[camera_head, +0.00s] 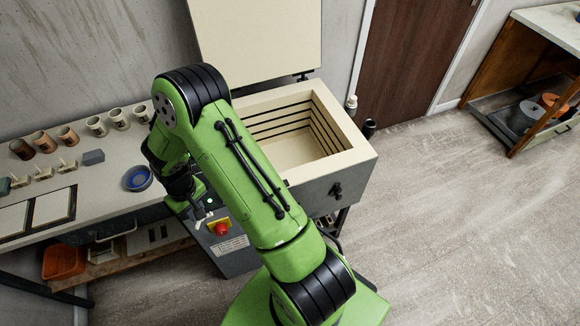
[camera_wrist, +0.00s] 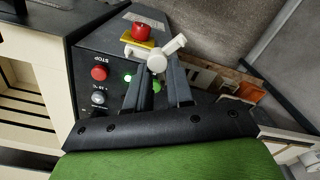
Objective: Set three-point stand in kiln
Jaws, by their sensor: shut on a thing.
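My gripper (camera_head: 197,211) is shut on a white three-armed stand (camera_wrist: 169,49), which shows between the fingertips (camera_wrist: 157,74) in the wrist view. In the head view only small white parts of the stand (camera_head: 199,225) show at the gripper. It is held over the dark control box at the kiln's front left. The kiln (camera_head: 352,158) has its lid (camera_head: 262,40) raised. Its pale, grooved chamber (camera_head: 290,135) is open at the top and looks empty; my arm hides its left part. In the wrist view the kiln's grooved wall (camera_wrist: 25,105) shows at the left.
The control box (camera_head: 238,258) carries a red stop button (camera_head: 221,228) close to the gripper. The bench (camera_head: 110,187) at the left holds cups (camera_head: 68,137), small pegged pieces (camera_head: 43,173), a grey block (camera_head: 93,157) and a blue bowl (camera_head: 138,178). Open floor lies at the right.

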